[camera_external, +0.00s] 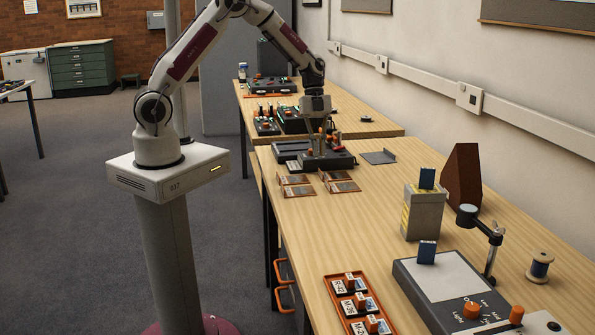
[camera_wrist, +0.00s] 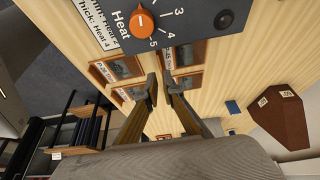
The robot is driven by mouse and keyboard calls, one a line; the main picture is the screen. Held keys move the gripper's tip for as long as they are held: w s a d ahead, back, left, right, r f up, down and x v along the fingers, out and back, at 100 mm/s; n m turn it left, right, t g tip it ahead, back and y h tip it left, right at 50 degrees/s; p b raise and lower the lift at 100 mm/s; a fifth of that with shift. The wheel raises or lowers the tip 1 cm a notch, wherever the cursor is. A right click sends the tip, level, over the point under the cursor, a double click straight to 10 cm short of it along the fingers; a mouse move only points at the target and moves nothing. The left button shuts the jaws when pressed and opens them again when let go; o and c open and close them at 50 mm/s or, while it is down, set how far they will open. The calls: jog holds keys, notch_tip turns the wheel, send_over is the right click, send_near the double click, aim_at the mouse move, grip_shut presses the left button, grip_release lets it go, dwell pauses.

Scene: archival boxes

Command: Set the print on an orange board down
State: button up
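Several small prints on orange-brown boards lie flat on the bench in two columns: a left one (camera_external: 295,179), a nearer left one (camera_external: 298,191), a right one (camera_external: 336,175) and a nearer right one (camera_external: 346,187). In the wrist view they show as a left upper board (camera_wrist: 116,68), a left lower one (camera_wrist: 128,93), a right upper one (camera_wrist: 184,56) and a right lower one (camera_wrist: 187,83). My gripper (camera_external: 321,147) points down over a dark device beyond the boards. In the wrist view its fingertips (camera_wrist: 162,79) are a little apart, with bare wood and nothing held visible between them.
The dark device (camera_external: 330,161) has an orange Heat knob (camera_wrist: 142,22). A flat grey plate (camera_external: 379,157) lies right of it. An orange tray (camera_external: 337,304), grey box (camera_external: 424,213), brown wedge (camera_external: 462,178) and lamp stand (camera_external: 494,245) are nearer. Bare wood lies between.

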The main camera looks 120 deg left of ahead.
aim_at(335, 173)
jog(key=shift+w+d+f, duration=0.15)
jog(key=shift+f, duration=0.4)
jog(key=shift+f, duration=0.15)
jog(key=shift+x, duration=2.45)
jog(key=shift+w, duration=0.1)
grip_shut()
